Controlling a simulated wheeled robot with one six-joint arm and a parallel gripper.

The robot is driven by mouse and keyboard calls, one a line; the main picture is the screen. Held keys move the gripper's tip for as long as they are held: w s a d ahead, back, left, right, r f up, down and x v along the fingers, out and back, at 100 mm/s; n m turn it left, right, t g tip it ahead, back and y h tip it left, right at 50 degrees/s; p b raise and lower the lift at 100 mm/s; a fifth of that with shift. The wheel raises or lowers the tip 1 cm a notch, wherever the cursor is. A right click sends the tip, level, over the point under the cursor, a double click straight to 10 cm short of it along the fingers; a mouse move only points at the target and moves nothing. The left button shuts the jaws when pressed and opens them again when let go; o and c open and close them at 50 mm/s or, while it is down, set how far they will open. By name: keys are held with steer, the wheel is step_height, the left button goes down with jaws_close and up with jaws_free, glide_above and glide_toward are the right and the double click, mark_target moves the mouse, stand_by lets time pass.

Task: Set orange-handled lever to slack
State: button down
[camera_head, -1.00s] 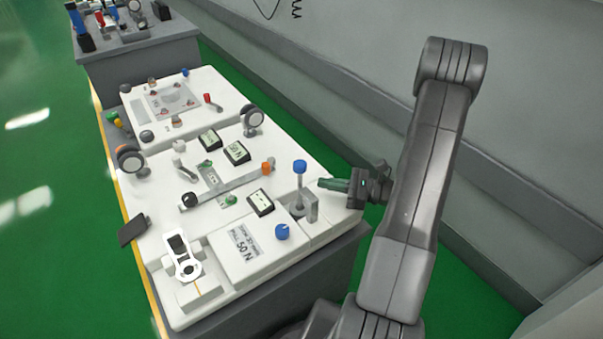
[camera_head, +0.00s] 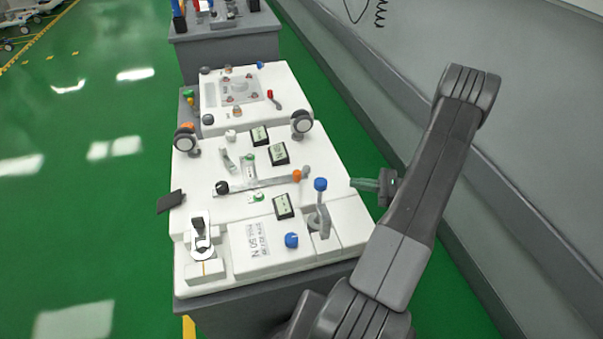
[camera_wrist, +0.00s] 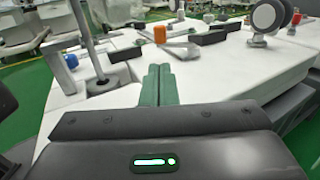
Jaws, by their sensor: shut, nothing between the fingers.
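The orange-handled lever (camera_head: 297,175) is at the right end of a long grey bar (camera_head: 262,183) on the white panel. In the wrist view its orange cap (camera_wrist: 160,34) stands upright, beyond my fingertips and apart from them. My gripper (camera_head: 353,182) is shut and empty, its green fingers pointing left over the panel's right edge. In the wrist view the gripper (camera_wrist: 159,72) shows both fingers pressed together. A dark knob (camera_head: 222,187) sits at the bar's left end. The lever's slack and tight marks are not readable.
A blue-topped upright lever (camera_head: 320,185) stands close to my gripper, nearer the front. A blue knob (camera_head: 291,240), several small displays (camera_head: 284,206) and two wheel-like discs (camera_head: 303,121) are on the panel. A grey wall (camera_head: 480,120) runs along the right. Green floor lies open at left.

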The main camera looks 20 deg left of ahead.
mark_target(300, 179)
stand_by(0.4)
steer(key=s+a, duration=0.1)
steer(key=a, duration=0.8)
steer(key=s+a, duration=0.1)
steer(key=a, duration=0.3)
steer(key=shift+s+a, duration=0.3)
steer(key=shift+a, duration=0.05)
steer(key=shift+s+a+b, duration=0.1)
steer(key=shift+b, duration=0.2)
steer(key=m+t, duration=0.1)
steer(key=t, duration=0.1)
steer(key=a+m+t+b, duration=0.1)
steer(key=t, duration=0.1)
steer(key=shift+s+a+f+m, duration=0.1)
steer(key=shift+s+m, duration=0.2)
steer(key=shift+s, duration=0.05)
steer(key=m+t, duration=0.1)
steer(key=a+m+t+b, duration=0.1)
steer(key=t, duration=0.1)
steer(key=a+m+t+b, duration=0.1)
steer(key=t, duration=0.1)
steer(key=shift+s+a+f+h, duration=0.1)
steer(key=shift+s+h, duration=0.15)
steer(key=shift+h, duration=0.05)
steer(key=shift+b+x, duration=0.9)
steer(key=shift+x, duration=0.25)
steer(key=shift+a+r, duration=0.1)
steer(key=shift+r, duration=0.2)
